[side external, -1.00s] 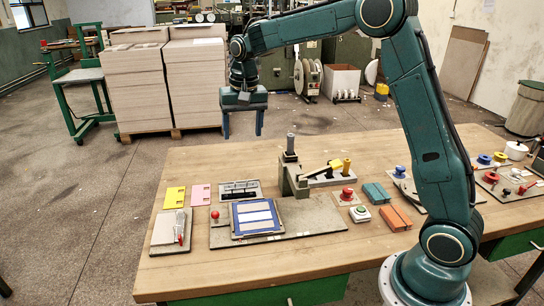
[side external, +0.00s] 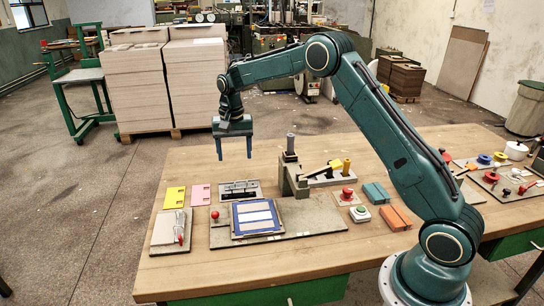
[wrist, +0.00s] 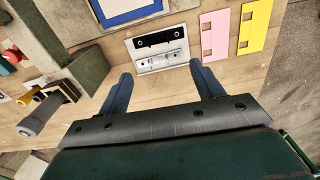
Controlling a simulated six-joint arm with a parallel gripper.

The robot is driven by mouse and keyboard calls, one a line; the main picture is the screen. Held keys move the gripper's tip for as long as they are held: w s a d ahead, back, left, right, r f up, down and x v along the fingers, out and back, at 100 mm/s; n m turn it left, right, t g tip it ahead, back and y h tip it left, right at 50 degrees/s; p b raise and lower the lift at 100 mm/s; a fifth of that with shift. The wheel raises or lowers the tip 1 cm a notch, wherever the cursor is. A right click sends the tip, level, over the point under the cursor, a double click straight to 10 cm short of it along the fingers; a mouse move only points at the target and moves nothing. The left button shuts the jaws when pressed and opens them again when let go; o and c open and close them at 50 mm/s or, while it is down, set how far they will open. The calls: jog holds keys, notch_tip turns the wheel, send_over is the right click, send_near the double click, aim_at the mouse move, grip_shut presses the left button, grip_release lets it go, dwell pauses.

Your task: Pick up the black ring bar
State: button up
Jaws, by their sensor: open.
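The black ring bar (wrist: 158,40) lies in a pale shallow tray (wrist: 153,70), beside a silver bar (wrist: 160,59) in the same tray. In the wrist view the black bar is the one farther from my gripper, towards the blue-framed panel. The tray (side external: 258,187) also shows in the side view, on the table behind the blue-framed panel; the bars are small there. My gripper (side external: 234,157) is open and empty, pointing down above the table behind the tray. In the wrist view its fingertips (wrist: 160,70) are spread to either side of the tray's near edge.
Pink (side external: 201,195) and yellow (side external: 174,197) cards lie left of the tray. The blue-framed panel (side external: 236,226) lies in front. A grey upright fixture (side external: 291,175) stands to the right. The table's back left is clear.

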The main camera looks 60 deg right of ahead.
send_over(239, 194)
jog(key=f, duration=0.7)
jog(key=shift+w+f, duration=0.25)
jog(key=shift+f, duration=0.05)
jog(key=shift+s+f, duration=0.1)
jog(key=shift+f, duration=2.5)
jog(key=c, duration=1.1)
jog(key=shift+o, duration=0.2)
jog(key=shift+r, duration=0.15)
notch_tip(239, 194, up, 20)
jog(key=shift+f, duration=0.2)
